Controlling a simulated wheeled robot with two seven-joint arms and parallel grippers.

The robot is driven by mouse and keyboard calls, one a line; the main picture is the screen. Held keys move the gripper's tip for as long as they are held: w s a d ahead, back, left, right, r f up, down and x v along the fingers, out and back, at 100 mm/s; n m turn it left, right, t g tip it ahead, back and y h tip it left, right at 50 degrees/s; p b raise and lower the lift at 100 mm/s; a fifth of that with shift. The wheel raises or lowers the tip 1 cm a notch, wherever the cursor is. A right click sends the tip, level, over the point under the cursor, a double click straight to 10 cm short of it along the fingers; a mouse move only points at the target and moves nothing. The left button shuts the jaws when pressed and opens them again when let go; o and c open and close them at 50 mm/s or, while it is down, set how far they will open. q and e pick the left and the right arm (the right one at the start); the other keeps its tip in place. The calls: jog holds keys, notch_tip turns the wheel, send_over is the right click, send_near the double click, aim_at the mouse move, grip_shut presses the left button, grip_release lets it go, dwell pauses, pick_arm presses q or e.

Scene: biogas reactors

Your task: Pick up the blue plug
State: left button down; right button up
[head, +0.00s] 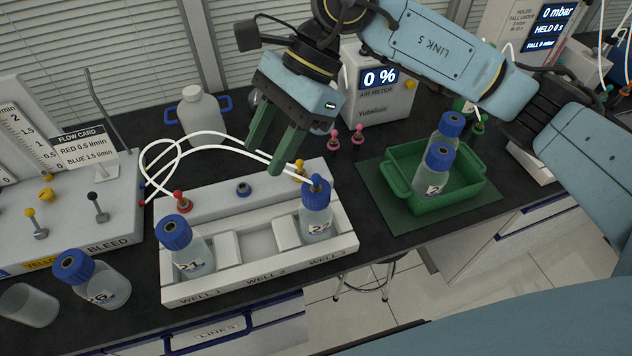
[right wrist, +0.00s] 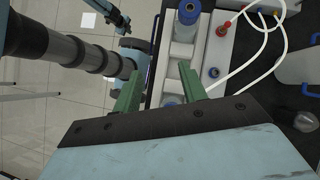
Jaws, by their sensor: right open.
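The white rack (head: 262,279) holds a blue-capped bottle (head: 188,252) at left and another (head: 316,215) at right; its middle well is empty. White tubes (head: 215,150) loop behind it. A green tray (head: 455,198) with bottles stands right. Another bottle (head: 98,283) stands front left.

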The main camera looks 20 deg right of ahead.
jog(key=w+d+t+h, duration=0.2)
jog(key=w+d+h, duration=0.25)
jog(key=d, duration=0.35)
send_over(317, 174)
jog(key=shift+h, duration=0.45)
jog(key=f, duration=0.7)
jog(key=shift+w+d+p, duration=0.35)
jog(key=shift+d, duration=0.05)
jog(key=shift+s+a+f+p, duration=0.15)
jog(key=shift+f+p, duration=0.05)
jog(key=shift+f, duration=0.7)
jog(key=shift+s+a+f+p, duration=0.1)
jog(key=shift+f+p, duration=0.15)
jog(key=shift+f, duration=0.65)
jog(key=shift+s+a+f+p, duration=0.15)
jog(key=shift+f+p, duration=0.05)
jog(key=shift+f, duration=0.7)
jog(key=shift+c, duration=0.4)
grip_shut()
